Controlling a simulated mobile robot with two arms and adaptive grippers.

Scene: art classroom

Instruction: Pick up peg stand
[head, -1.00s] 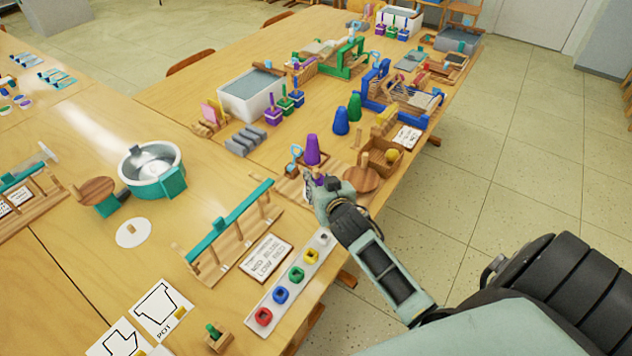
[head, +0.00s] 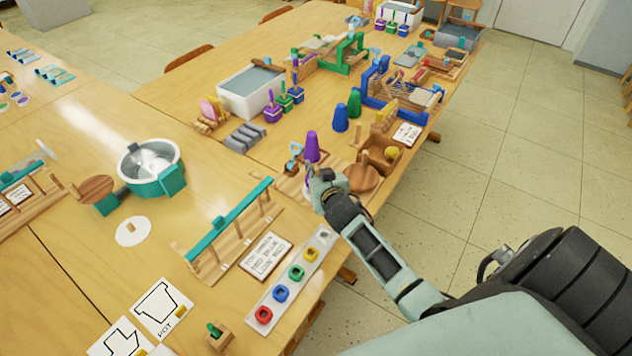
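My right gripper (head: 314,182) is low over the right edge of the near table, its arm coming in from the lower right. Its fingers are small and partly hidden, so I cannot tell whether they hold anything. A round wooden disc with an upright peg (head: 362,178), possibly the peg stand, is just right of the gripper. A purple cone (head: 312,148) stands just behind the gripper. A wooden rack with pegs and a teal bar (head: 232,232) is left of the gripper. A small wooden block with a green peg (head: 217,337) is at the front. My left gripper is not in view.
A white tray with coloured rings (head: 292,278) and a text card (head: 265,255) lie in front of the gripper. A wicker basket (head: 382,152) and blue and green cones (head: 341,119) stand beyond. Floor is open to the right.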

